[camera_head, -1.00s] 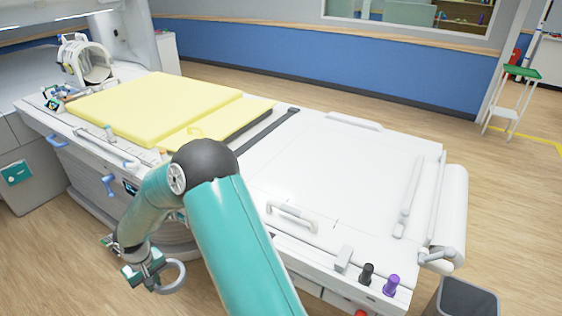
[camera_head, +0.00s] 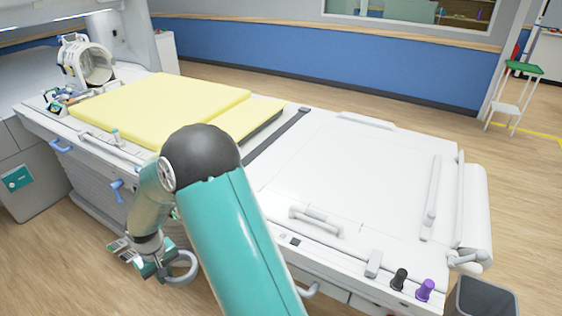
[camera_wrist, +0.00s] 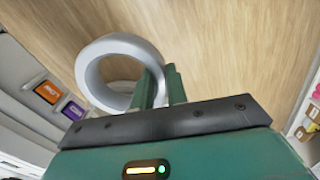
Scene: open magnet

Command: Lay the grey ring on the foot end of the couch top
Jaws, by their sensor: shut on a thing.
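The grey ring (camera_head: 184,266) is in my gripper (camera_head: 166,270), low beside the near long side of the couch, apart from it. In the wrist view the grey ring (camera_wrist: 88,72) stands out from between the two green fingers of my gripper (camera_wrist: 161,88), which are shut on its wall, with the floor behind. The white couch top (camera_head: 360,180) stretches to the right in the head view. Its right end, beyond the yellow pads, is broad and mostly bare. I take that bare right end as the foot end. My arm hides part of the couch's near side.
Yellow pads (camera_head: 165,105) cover the left part of the couch. A dark strap (camera_head: 277,135) crosses it. White handles (camera_head: 316,221), a black knob (camera_head: 399,279) and a purple knob (camera_head: 425,290) sit along the near edge. A dark bin (camera_head: 485,298) stands at the lower right.

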